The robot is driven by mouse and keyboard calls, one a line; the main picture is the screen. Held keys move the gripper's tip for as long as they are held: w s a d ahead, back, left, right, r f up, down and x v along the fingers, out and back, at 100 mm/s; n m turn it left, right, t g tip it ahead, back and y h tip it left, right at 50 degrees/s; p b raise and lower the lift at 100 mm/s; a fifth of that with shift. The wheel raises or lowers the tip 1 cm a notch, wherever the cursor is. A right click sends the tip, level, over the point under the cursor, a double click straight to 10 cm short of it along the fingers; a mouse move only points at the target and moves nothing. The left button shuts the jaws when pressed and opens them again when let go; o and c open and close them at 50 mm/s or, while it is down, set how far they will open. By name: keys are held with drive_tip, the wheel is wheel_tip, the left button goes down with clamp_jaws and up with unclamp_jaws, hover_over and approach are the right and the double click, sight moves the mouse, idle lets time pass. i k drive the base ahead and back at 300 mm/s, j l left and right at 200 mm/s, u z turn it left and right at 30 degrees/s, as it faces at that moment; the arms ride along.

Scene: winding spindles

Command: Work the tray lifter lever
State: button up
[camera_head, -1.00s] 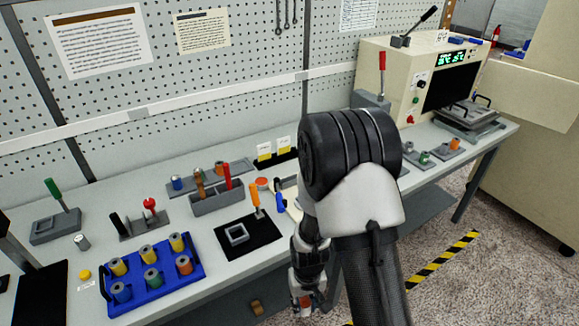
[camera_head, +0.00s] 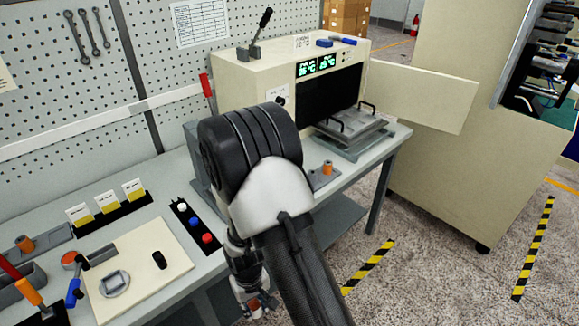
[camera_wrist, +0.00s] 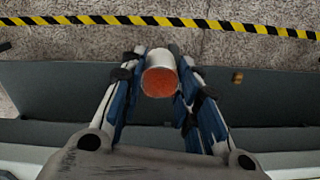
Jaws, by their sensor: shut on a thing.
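A lever with a red handle (camera_head: 206,88) stands upright left of the cream oven; my arm hides part of its base. A black-knobbed lever (camera_head: 263,23) tilts on top of the oven. I cannot tell from labels which lever is the tray lifter's. A grey tray with black handles (camera_head: 350,124) rests on a platform before the oven's dark opening. My gripper (camera_wrist: 160,75) is shut on a small white cylinder with an orange-red end (camera_wrist: 161,83). In the head view, my gripper (camera_head: 254,306) hangs low in front of the bench, away from both levers.
The cream oven (camera_head: 240,75) has an open door (camera_head: 425,95) reaching out right. A beige board (camera_head: 140,265), a strip of coloured buttons (camera_head: 195,228) and an orange spool (camera_head: 327,167) lie on the bench. The floor right of the bench is clear, with striped tape (camera_head: 368,267).

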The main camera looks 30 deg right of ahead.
sight(358, 125)
drive_tip(key=i+l+u, duration=0.1)
drive_tip(key=l, duration=1.15)
drive_tip(key=i+l+u, duration=0.15)
drive_tip(key=l, duration=1.15)
drive_tip(key=k, duration=0.05)
